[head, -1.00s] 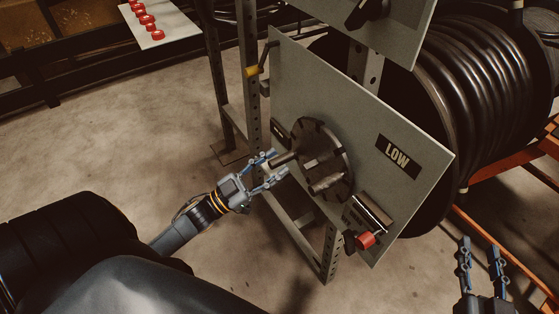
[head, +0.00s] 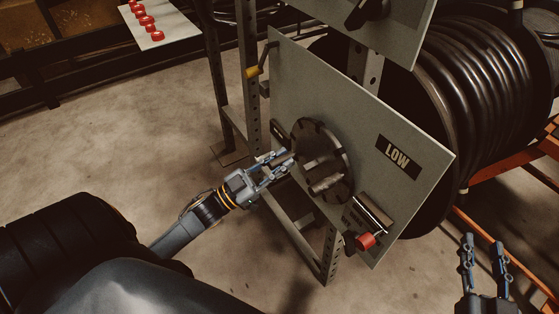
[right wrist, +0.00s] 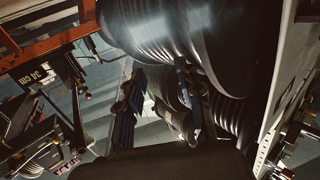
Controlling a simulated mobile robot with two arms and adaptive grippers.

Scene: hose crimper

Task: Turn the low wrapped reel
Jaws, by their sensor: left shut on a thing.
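The low reel (head: 470,75), wound with black hose, stands behind a tilted grey panel with a "LOW" label (head: 397,153). On the panel is a round dark hand wheel (head: 325,150) with peg handles. My left gripper (head: 281,164) is shut on the wheel's left peg handle (head: 285,157). A second peg handle (head: 327,183) on the wheel is free. My right gripper (head: 486,250) is open and empty at the lower right of the head view, apart from the panel. In the right wrist view its fingers (right wrist: 160,100) are spread below the wound hose (right wrist: 180,35).
A red knob (head: 365,241) sits at the panel's lower edge. A steel post (head: 251,80) with a yellow-tipped lever stands left of the panel. Orange frame bars (head: 500,170) run beneath the reel. A white board (head: 158,24) with red rings lies far left.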

